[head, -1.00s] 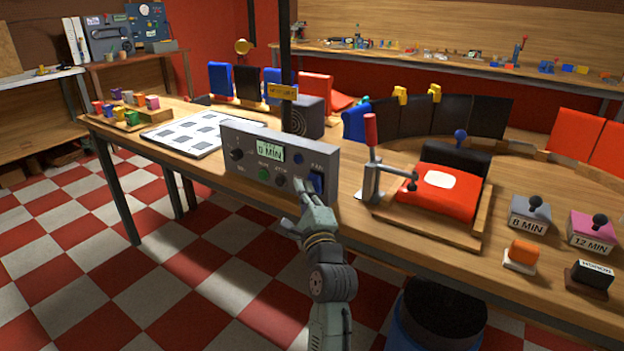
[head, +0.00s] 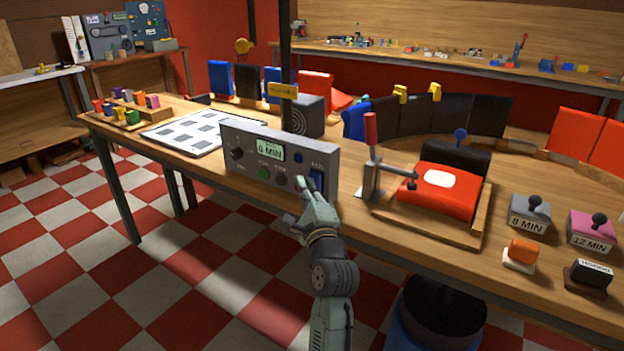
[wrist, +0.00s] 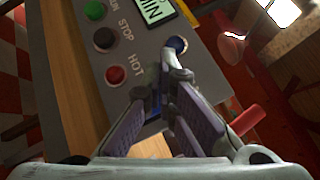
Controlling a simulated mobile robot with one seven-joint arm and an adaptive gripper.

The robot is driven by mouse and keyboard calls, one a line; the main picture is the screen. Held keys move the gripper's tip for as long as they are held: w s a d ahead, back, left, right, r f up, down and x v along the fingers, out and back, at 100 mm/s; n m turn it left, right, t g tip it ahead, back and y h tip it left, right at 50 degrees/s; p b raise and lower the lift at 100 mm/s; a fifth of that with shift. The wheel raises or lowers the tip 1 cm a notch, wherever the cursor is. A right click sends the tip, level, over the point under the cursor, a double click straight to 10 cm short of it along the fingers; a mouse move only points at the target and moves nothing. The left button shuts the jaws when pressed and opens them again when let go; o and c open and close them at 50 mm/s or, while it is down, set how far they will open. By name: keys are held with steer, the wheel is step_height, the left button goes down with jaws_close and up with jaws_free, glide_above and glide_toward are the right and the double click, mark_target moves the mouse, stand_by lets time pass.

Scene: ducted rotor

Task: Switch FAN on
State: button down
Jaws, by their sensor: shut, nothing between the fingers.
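The grey control box (head: 240,168) stands at the front edge of the bench. Its blue rocker switch (head: 316,181) is at the right end, under a small label too blurred to read with certainty. My gripper (head: 304,183) is shut and empty, its tips just in front of the box and beside the rocker's left side. I cannot tell whether they touch. In the wrist view, the shut fingers (wrist: 170,78) cover most of the rocker's area, so its position is unclear. A round blue part (wrist: 178,45) shows beyond the tips.
The box also carries a display (head: 270,151), a green button (head: 264,173), a dark stop button (wrist: 104,39) and a red HOT lamp (wrist: 116,75). A red-handled clamp (head: 371,160) stands to the right. A dark post (head: 286,60) rises behind the box.

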steer(key=shift+w+d, duration=0.1)
stand_by(0.4)
steer(key=shift+s+a+f, duration=0.3)
steer(key=shift+s+a, duration=0.2)
steer(key=shift+s, duration=0.15)
steer(key=shift+s+a+f+p, duration=0.2)
steer(key=shift+s+a+f, duration=0.2)
steer(key=shift+s, duration=0.2)
steer(key=shift+s+a+f+p, duration=0.2)
steer(key=shift+s+a+f, duration=0.1)
steer(key=shift+s+a, duration=0.3)
steer(key=shift+s+a+f+p, duration=0.2)
steer(key=shift+s+a+f, duration=0.15)
steer(key=shift+s, duration=0.3)
